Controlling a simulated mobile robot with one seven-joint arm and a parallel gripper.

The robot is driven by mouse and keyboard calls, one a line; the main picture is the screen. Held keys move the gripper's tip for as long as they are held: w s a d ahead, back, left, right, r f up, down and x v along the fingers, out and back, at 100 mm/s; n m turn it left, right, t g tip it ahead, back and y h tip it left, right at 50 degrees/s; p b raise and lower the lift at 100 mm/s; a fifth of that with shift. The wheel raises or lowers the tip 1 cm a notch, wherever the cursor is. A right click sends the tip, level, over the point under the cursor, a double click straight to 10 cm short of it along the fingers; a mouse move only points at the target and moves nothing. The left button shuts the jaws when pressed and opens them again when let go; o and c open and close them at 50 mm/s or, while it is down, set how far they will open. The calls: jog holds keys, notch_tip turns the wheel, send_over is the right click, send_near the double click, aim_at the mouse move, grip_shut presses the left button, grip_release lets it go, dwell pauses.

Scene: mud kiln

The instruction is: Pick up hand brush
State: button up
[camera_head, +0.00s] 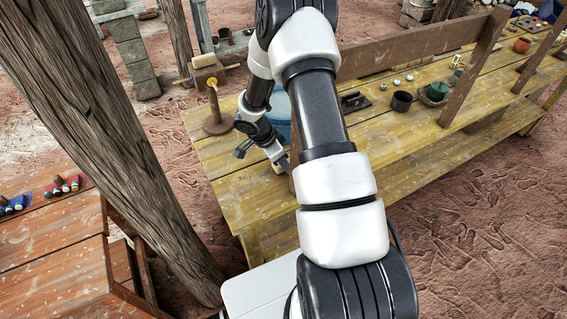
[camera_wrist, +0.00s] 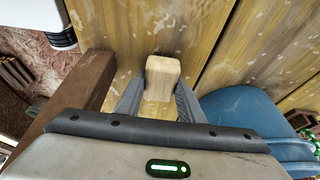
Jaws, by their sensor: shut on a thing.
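The hand brush (camera_wrist: 162,72) shows in the wrist view as a pale wooden block-like end between my two grey fingers. My gripper (camera_wrist: 158,103) is shut on it, with a finger on each side, just over the yellowish plank table (camera_wrist: 222,35). The bristles are not visible, and I cannot tell whether the brush touches the planks. In the head view my gripper (camera_head: 282,164) is low over the left part of the table, partly hidden by my arm.
A blue container (camera_wrist: 245,112) stands close right of my gripper in the wrist view. A brown wooden beam (camera_wrist: 85,92) is close on the left. In the head view a wooden stand (camera_head: 217,122), dark cup (camera_head: 401,101) and green pot (camera_head: 437,92) are on the table. A thick post (camera_head: 110,130) rises at left.

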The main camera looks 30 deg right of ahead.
notch_tip(320, 180, up, 7)
jog(key=shift+a+r+b, duration=0.1)
jog(key=shift+b, duration=0.4)
jog(key=s+a+b, duration=0.2)
jog(key=s+a, duration=0.1)
jog(key=a, duration=0.6)
jog(key=s+a+b, duration=0.2)
jog(key=s+a, duration=0.1)
jog(key=a, duration=0.6)
jog(key=shift+s+a, duration=0.2)
jog(key=shift+a, duration=0.15)
